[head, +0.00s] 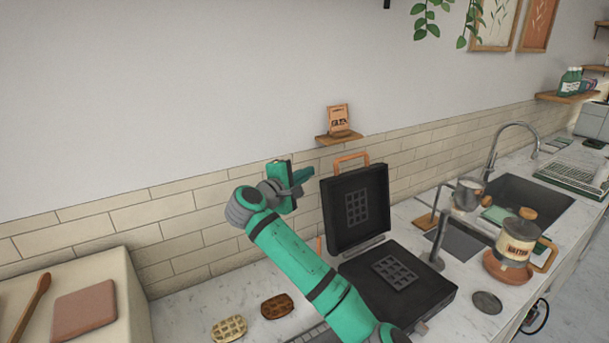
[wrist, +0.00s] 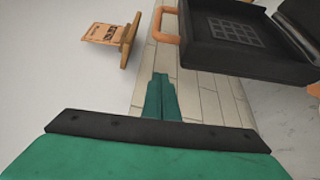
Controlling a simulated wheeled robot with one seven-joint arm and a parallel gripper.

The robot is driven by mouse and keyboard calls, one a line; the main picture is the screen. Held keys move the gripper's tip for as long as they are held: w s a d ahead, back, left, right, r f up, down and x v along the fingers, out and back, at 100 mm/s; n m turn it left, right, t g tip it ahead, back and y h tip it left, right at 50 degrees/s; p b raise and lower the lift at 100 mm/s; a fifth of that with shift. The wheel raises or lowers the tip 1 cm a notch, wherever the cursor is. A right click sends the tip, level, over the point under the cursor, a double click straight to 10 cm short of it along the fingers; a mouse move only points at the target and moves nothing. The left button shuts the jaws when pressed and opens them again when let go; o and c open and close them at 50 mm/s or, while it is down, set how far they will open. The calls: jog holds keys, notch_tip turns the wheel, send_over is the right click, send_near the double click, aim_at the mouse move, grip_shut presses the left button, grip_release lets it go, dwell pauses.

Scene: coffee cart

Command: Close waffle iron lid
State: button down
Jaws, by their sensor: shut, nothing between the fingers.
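The black waffle iron's lid (head: 357,207) stands upright and open, with an orange handle (head: 350,160) on its top edge. The iron's base (head: 396,282) lies flat on the counter, with its grid plate facing up and part of its left side hidden by my arm. My gripper (head: 305,176) is shut and empty, up beside the lid's top left corner. In the wrist view my gripper's fingers (wrist: 160,80) are together, left of the lid (wrist: 235,40) and a little below the handle (wrist: 163,24). It appears apart from both.
Two waffles (head: 277,306) lie on the counter left of the iron. A small wall shelf (head: 338,138) holds a packet (head: 338,119) above the lid. A tap, a jar labelled batter (head: 516,240) and a sink (head: 522,203) are to the right.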

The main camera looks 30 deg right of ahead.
jog(key=d, duration=0.6)
jog(key=shift+s+d, duration=0.2)
dwell(0.4)
jog(key=shift+d, duration=0.15)
